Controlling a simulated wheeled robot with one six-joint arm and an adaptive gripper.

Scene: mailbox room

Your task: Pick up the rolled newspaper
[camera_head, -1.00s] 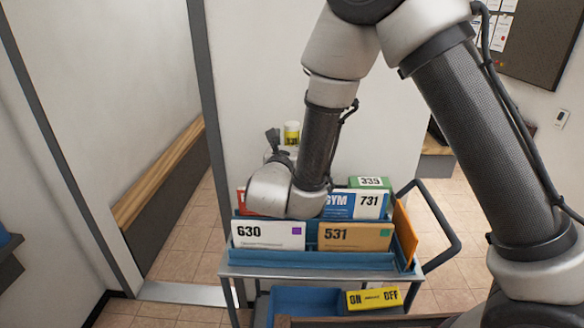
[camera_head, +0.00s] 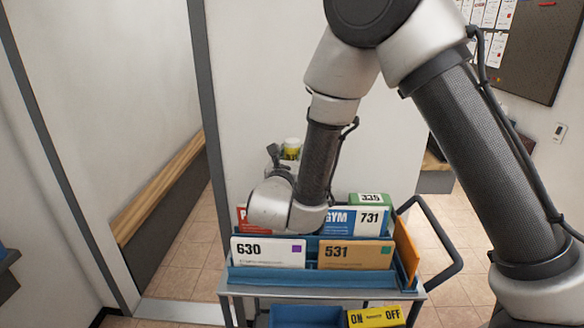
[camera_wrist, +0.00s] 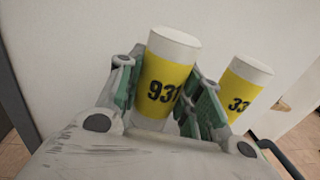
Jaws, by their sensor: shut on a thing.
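In the wrist view, a rolled newspaper (camera_wrist: 167,78), white with a yellow band marked 931, stands between the fingers of my gripper (camera_wrist: 160,100). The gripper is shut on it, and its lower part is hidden. A second similar roll (camera_wrist: 243,88), its band partly reading 33, stands to the right, outside the fingers. In the head view, my gripper (camera_head: 279,158) is mostly hidden behind my wrist, at the back of the cart. A yellow-banded roll (camera_head: 291,149) shows beside it; I cannot tell which roll this is.
A blue-trayed cart (camera_head: 300,279) holds parcels, including a white 630 box (camera_head: 268,252) and a tan 531 box (camera_head: 355,255). A cart handle (camera_head: 452,245) curves out to the right.

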